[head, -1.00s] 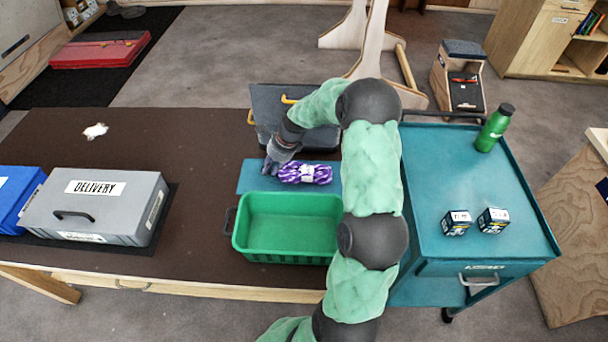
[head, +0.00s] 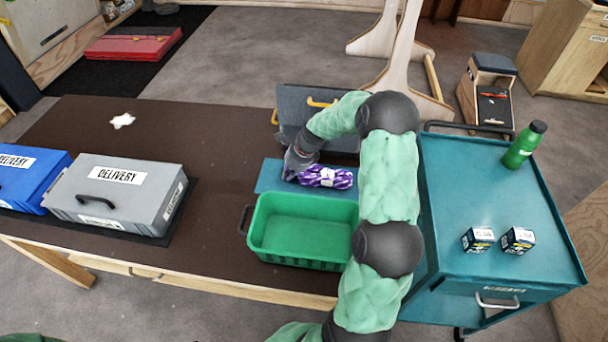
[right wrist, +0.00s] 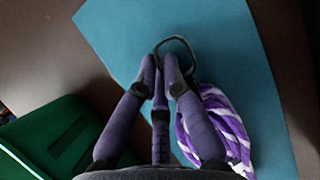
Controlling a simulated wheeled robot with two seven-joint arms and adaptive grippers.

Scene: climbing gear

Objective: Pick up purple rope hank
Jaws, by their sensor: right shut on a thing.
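The purple and white rope hank (head: 326,177) lies on the blue mat (head: 268,183) on the brown table, with a pale band around its middle. It also shows in the right wrist view (right wrist: 226,125), to the right of the fingers. My right gripper (head: 290,175) is at the hank's left end, low over the mat. In the right wrist view its fingers (right wrist: 163,65) are closed together on a thin dark loop (right wrist: 184,45) beside the hank. The loop's join to the hank is partly hidden by the fingers. My left gripper is out of view.
An empty green crate (head: 303,229) stands just in front of the mat. A dark grey case (head: 300,108) with yellow handles is behind it. A grey DELIVERY box (head: 118,197) and a blue one (head: 28,180) sit at left. A teal cart (head: 470,190) stands at right.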

